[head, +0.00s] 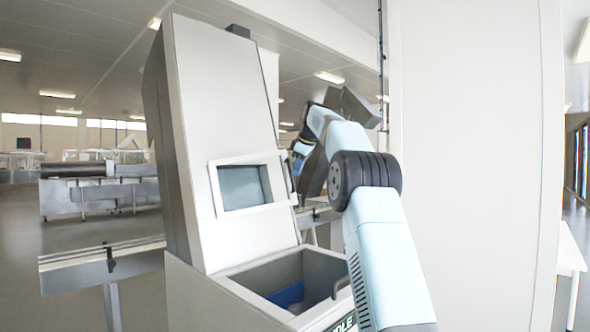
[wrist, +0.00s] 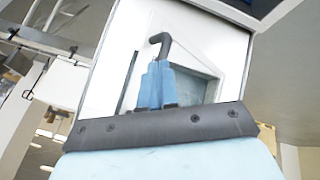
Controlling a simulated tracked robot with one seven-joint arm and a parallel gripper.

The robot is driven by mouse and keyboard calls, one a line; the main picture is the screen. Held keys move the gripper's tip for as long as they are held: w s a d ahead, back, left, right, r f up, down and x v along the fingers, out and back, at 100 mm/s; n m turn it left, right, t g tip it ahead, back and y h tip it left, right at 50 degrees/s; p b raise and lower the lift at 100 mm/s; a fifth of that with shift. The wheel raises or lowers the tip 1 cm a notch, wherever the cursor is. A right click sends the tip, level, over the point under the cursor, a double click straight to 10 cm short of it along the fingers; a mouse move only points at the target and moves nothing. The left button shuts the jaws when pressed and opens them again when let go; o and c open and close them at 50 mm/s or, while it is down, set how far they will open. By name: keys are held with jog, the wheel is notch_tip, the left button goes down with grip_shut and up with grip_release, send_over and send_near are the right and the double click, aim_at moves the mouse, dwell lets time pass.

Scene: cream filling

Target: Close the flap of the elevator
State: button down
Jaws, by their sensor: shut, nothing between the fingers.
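The elevator (head: 222,105) is a tall, tilted light-grey housing with dark sides, at left centre in the head view. A white rectangular frame (head: 215,196) surrounds a grey recessed pane on its front; I take this to be the flap but cannot tell how far it stands open. The pane and part of the frame also show in the wrist view (wrist: 208,84). My gripper (wrist: 157,66) shows blue fingers close together, with a dark hooked piece at their end. The fingers are shut and empty in front of the white surface. In the head view the arm largely hides the gripper near the frame's right side.
An open hopper (head: 235,288) with something blue inside lies below the elevator front. A large pale wall or column (head: 475,150) stands close to the right of my arm. Steel conveyors (head: 90,195) stand at the left, with open floor around them.

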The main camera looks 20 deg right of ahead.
jog(key=shift+w+d+f, duration=0.1)
jog(key=shift+w+d, duration=0.05)
jog(key=shift+w, duration=0.3)
jog(key=shift+w+d+f, duration=0.1)
jog(key=shift+w+d, duration=0.05)
jog(key=shift+w, duration=0.25)
